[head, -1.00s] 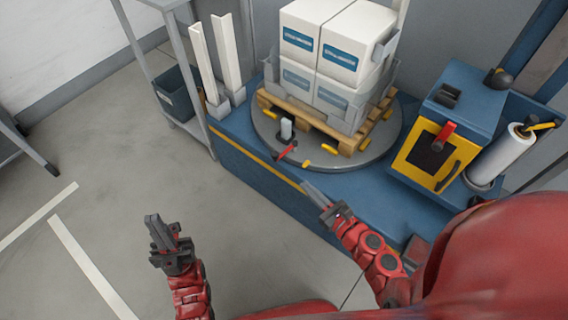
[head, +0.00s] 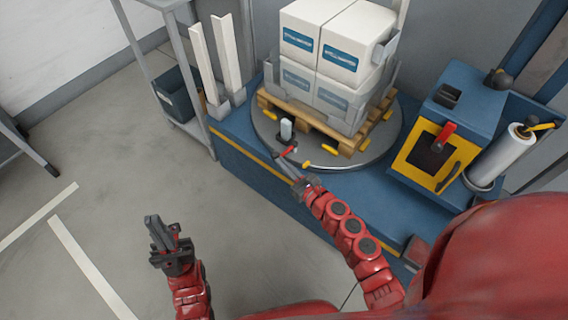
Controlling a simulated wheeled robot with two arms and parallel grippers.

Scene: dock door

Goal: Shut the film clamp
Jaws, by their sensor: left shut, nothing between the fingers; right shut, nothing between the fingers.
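The film clamp (head: 287,129) stands at the near left edge of the round turntable (head: 341,160), with a pale post in a dark base. Its red lever (head: 291,149) points down toward the front edge of the turntable. My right gripper (head: 284,164) is shut and empty, its fingertips close to the red lever. I cannot tell whether they touch it. My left gripper (head: 154,226) is shut and empty over open floor, well left of the clamp.
Stacked white boxes (head: 333,42) stand on a wooden pallet (head: 318,125) on the turntable. A blue machine with a yellow-framed panel (head: 404,153) and a film roll (head: 500,157) stand at right. White corner posts (head: 204,62) are behind left. Floor at left is clear.

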